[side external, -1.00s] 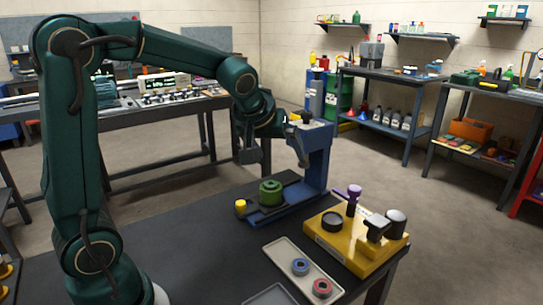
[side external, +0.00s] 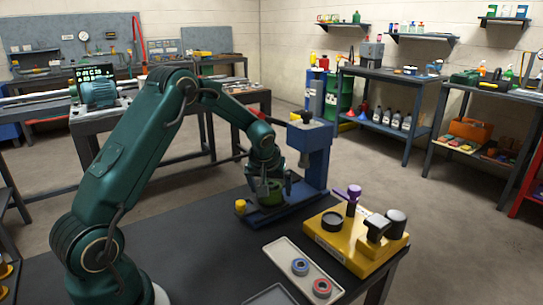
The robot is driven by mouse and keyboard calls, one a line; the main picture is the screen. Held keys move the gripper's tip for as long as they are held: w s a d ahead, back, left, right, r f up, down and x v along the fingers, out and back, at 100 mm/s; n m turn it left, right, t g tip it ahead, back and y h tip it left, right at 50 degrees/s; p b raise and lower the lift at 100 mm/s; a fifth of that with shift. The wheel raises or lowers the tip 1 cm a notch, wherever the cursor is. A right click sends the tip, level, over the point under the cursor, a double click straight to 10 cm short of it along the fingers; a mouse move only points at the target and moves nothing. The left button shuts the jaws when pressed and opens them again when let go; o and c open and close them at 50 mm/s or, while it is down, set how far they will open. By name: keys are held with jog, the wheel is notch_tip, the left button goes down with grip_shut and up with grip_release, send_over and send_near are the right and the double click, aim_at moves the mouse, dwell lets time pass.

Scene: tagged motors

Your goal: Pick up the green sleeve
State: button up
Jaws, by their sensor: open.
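The green sleeve (side external: 268,196) stands on the base of the blue press (side external: 313,165), on the dark table. My gripper (side external: 266,186) points down over it, with its fingers down at the sleeve's level. The jaws are open and appear to be on either side of the sleeve. The gripper hides the upper part of the sleeve, so I cannot tell whether the fingers touch it.
A small yellow part (side external: 240,207) sits left of the press base. A yellow fixture (side external: 345,240) with a purple-handled tool (side external: 353,196) stands to the right. A light tray (side external: 283,250) holds a blue ring (side external: 300,267) and a red ring (side external: 322,288).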

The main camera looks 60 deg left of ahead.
jog(key=shift+w+f, duration=0.1)
jog(key=shift+f, duration=0.05)
jog(key=shift+c, duration=0.3)
grip_shut()
